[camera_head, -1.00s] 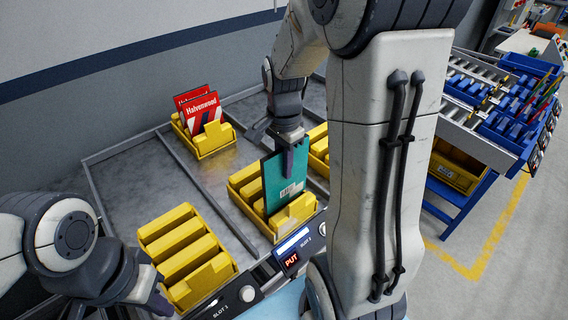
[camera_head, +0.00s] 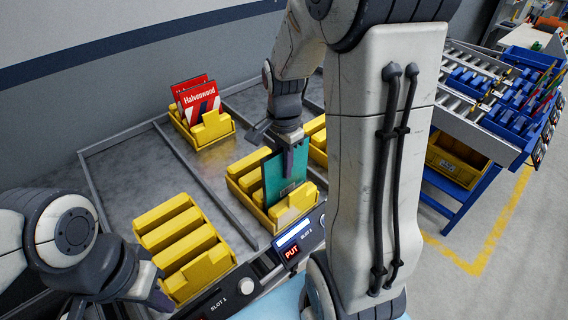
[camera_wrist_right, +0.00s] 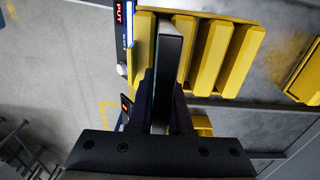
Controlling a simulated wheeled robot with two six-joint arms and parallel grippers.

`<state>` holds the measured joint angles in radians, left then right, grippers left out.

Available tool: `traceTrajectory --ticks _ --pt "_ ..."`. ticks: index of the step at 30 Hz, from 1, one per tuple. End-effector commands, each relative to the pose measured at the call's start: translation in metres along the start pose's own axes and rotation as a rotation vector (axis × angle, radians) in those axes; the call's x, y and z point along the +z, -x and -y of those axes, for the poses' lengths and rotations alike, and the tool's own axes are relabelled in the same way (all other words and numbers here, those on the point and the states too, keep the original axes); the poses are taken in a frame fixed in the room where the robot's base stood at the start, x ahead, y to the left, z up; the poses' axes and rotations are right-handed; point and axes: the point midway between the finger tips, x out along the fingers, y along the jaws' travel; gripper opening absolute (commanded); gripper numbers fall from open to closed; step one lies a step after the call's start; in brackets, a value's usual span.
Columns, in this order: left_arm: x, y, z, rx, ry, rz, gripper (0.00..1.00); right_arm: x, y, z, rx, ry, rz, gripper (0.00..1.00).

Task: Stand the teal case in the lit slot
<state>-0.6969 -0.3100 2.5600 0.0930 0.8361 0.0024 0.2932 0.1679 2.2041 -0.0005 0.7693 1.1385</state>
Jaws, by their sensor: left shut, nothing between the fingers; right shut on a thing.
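The teal case (camera_head: 284,178) stands upright, its lower part down between the yellow dividers of the slot 2 rack (camera_head: 250,186). A lit display and a red PUT sign (camera_head: 292,252) mark slot 2 on the front rail. My right gripper (camera_head: 291,150) is shut on the case's upper edge. In the right wrist view, the case (camera_wrist_right: 171,50) shows edge-on between the fingers of my right gripper (camera_wrist_right: 160,100), among the yellow dividers. Whether its bottom touches the rack floor is hidden. My left gripper (camera_head: 152,296) is shut and empty, low at left near the slot 1 rack.
The empty slot 1 rack (camera_head: 182,245) stands in front at left. A rack behind holds red Halvenwund cases (camera_head: 198,98). Another yellow rack (camera_head: 318,146) is partly hidden by my right arm. Metal dividers (camera_head: 98,195) separate the lanes. A blue-framed roller stand (camera_head: 480,95) is at right.

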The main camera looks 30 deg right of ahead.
Motion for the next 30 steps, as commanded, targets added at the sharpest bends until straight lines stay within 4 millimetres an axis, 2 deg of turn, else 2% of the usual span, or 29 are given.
traceTrajectory --ticks 21,30 --pt "0.001 -0.022 0.002 0.000 -0.001 0.000 0.00 0.000 -0.030 0.000 0.001 0.000 0.000 0.00" --pt "0.001 -0.022 0.002 0.000 -0.001 0.000 0.00 0.000 -0.031 0.000 0.000 0.000 0.000 0.00"
